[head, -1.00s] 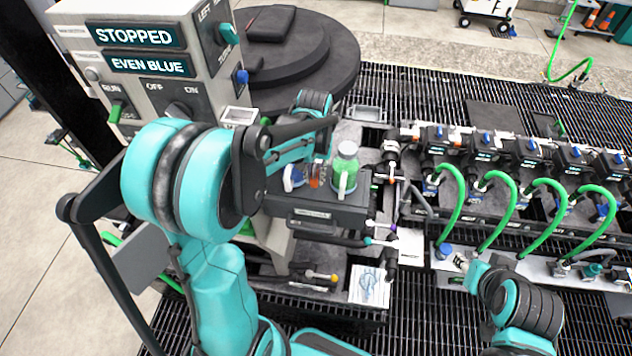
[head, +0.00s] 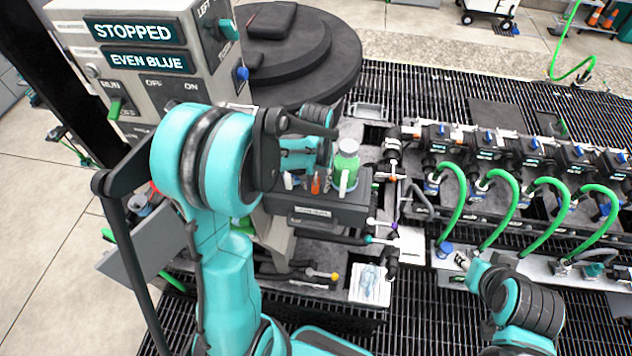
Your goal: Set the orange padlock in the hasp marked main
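A small orange item (head: 316,185), too small to identify surely as the padlock, stands in the dark caddy (head: 318,214) in the middle of the head view. A green bottle with a grey cap (head: 347,168) stands to its right. My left gripper (head: 305,165) is over the left part of the caddy, close to the orange item; its fingertips are too covered to tell open from shut. My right gripper (head: 474,268) is at the lower right, by the metal rail, its fingers unclear. I cannot make out a hasp marked main.
A control panel (head: 150,85) reading STOPPED and EVEN BLUE stands at the upper left. A round black turntable (head: 335,65) is behind the caddy. Valves with green hoses (head: 510,200) line the right. A grey bin (head: 140,250) is at the left.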

